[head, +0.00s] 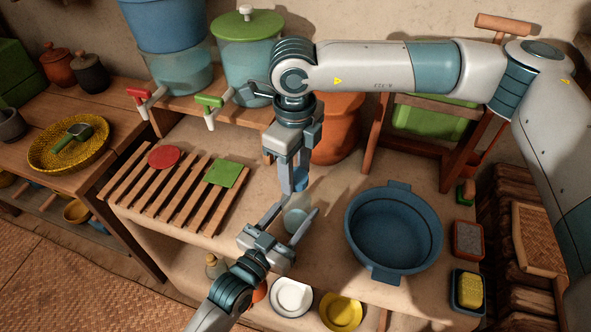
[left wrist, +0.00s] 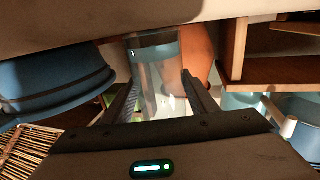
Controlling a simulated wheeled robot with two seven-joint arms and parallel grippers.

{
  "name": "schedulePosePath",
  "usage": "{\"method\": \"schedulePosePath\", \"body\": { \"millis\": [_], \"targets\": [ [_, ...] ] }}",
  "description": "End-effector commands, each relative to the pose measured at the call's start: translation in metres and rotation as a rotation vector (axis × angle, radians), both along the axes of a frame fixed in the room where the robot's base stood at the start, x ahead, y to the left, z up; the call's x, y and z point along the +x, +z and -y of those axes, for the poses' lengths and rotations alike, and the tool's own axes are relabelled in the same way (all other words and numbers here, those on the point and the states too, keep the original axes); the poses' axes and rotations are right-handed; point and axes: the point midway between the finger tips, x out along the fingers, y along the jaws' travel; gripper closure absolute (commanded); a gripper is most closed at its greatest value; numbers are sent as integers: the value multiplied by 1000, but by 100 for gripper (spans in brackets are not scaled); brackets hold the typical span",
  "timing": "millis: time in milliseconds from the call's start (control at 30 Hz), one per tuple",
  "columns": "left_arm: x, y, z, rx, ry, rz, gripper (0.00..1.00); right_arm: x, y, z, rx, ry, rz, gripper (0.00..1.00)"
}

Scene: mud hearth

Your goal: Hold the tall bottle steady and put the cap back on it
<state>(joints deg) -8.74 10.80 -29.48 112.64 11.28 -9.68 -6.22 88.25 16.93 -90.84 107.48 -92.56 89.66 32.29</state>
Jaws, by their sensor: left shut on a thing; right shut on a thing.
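The tall bottle (head: 297,214) is clear and stands upright near the front of the mud worktop, left of the blue basin. My left gripper (head: 289,217) is shut around its body, one finger on each side. The left wrist view shows the clear bottle (left wrist: 155,88) between the fingers (left wrist: 160,100). My right gripper (head: 297,180) points down from above and is shut on the blue cap (head: 301,180). The cap is right above the bottle's mouth. The fingers partly hide it, and I cannot tell whether it touches the bottle.
A blue basin (head: 394,235) stands close on the right. A slatted wooden rack (head: 150,200) with a red and a green cloth lies left. Tapped dispensers (head: 247,60) and a terracotta pot (head: 338,130) stand behind. Bowls (head: 291,296) sit below the front edge.

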Motion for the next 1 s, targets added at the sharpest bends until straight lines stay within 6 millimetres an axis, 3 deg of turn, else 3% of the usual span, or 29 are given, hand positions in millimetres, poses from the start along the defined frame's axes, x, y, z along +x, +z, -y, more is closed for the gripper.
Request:
{"method": "schedulePosePath", "body": {
  "millis": [567,733,767,800,833,1000],
  "targets": [
    [0,-2,0,1,0,-3,100,0,-1,0,12,-866,10,87],
    [0,-2,0,0,0,-4,100,0,0,0,11,-891,12,87],
    [0,-2,0,0,0,-4,100,0,0,0,11,-890,12,55],
    [0,-2,0,0,0,-4,100,0,0,0,11,-890,12,45],
    [0,-2,0,0,0,-4,100,0,0,0,11,-890,12,41],
    [0,-2,0,1,0,-3,100,0,-1,0,11,-888,12,41]
  ]
}}
